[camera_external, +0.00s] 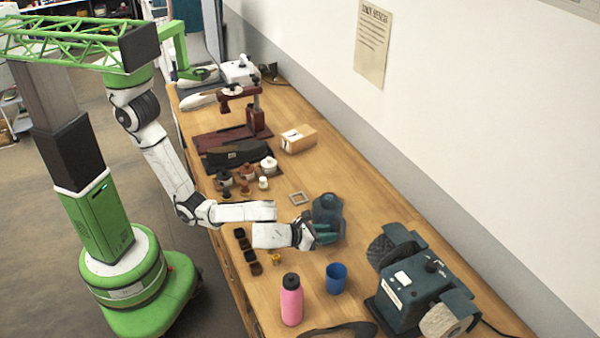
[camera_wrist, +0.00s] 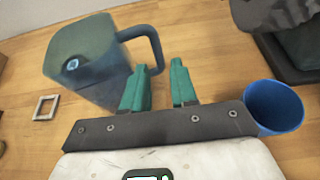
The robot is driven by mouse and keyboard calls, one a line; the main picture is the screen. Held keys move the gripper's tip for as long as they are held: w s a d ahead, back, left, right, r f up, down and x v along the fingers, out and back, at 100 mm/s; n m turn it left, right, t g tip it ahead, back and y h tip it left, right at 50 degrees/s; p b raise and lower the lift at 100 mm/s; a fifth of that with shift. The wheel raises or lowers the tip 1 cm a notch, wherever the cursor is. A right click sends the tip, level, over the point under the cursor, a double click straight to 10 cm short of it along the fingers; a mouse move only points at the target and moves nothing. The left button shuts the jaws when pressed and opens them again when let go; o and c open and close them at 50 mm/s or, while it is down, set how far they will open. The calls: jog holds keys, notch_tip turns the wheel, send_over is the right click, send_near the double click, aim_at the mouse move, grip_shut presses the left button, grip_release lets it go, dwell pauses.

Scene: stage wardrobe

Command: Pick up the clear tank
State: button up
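The clear tank (camera_wrist: 88,62) is a see-through, blue-grey jug-like vessel with a handle on its right side in the wrist view. It stands on the wooden bench, and its top also shows in the external view (camera_external: 327,205), just beyond my gripper (camera_external: 326,233). In the wrist view the two teal fingers of my gripper (camera_wrist: 161,80) are apart with nothing held between them. The left finger is close to the tank's handle; I cannot tell whether they touch. My gripper partly hides the lower part of the tank in the external view.
A blue cup (camera_external: 336,278) stands to the right of my gripper, near a pink bottle (camera_external: 291,300). A dark bench grinder (camera_external: 412,300) is farther right. A small square frame (camera_external: 299,198) lies left of the tank. Small dark pots (camera_external: 250,256) line the front edge.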

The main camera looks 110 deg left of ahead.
jog(key=x, duration=0.5)
jog(key=shift+s+a, duration=0.1)
jog(key=shift+a, duration=0.1)
grip_shut()
jog(key=shift+r, duration=0.15)
dwell(1.1)
